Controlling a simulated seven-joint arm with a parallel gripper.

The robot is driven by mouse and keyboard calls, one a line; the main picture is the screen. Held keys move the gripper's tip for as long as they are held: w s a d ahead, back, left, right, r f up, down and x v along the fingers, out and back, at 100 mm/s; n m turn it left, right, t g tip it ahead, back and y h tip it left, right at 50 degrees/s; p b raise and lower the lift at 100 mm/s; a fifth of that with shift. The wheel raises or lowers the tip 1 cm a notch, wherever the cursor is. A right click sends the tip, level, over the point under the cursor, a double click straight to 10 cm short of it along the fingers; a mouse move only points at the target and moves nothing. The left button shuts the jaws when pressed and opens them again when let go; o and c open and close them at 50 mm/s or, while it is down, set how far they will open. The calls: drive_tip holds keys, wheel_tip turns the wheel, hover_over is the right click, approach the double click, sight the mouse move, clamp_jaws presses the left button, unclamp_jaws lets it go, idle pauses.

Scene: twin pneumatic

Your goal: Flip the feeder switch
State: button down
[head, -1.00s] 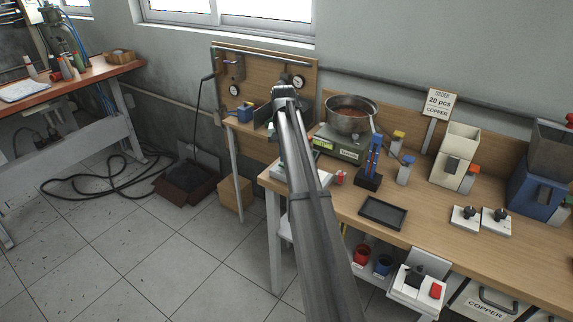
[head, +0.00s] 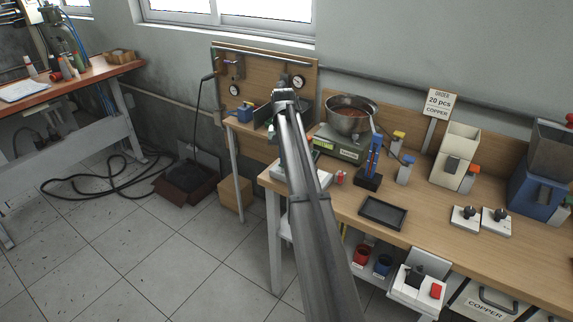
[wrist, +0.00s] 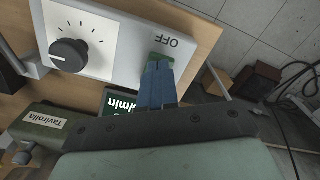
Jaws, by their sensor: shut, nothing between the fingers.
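In the wrist view, a white control box (wrist: 107,50) carries a black dial (wrist: 69,55) and a label reading OFF, seen upside down. A green switch (wrist: 161,57) sits beside the label, partly covered by my fingertips. My gripper (wrist: 158,68) is shut and empty, its blue fingers together and pointing at the switch. They overlap it in the picture; I cannot tell whether they touch. In the head view, part of the white box (head: 318,181) shows beside my arm; the arm hides my fingers and the switch.
A green scale (head: 342,146) with a metal pan (head: 350,112) stands behind the box. A blue tool in a dark holder (head: 369,180), a red item (head: 340,178) and a black tray (head: 383,212) are to the right. Open floor (head: 150,255) lies left of the bench.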

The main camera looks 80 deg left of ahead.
drive_tip(key=shift+f, duration=0.6)
idle(0.4)
drive_tip(key=shift+r, duration=3.5)
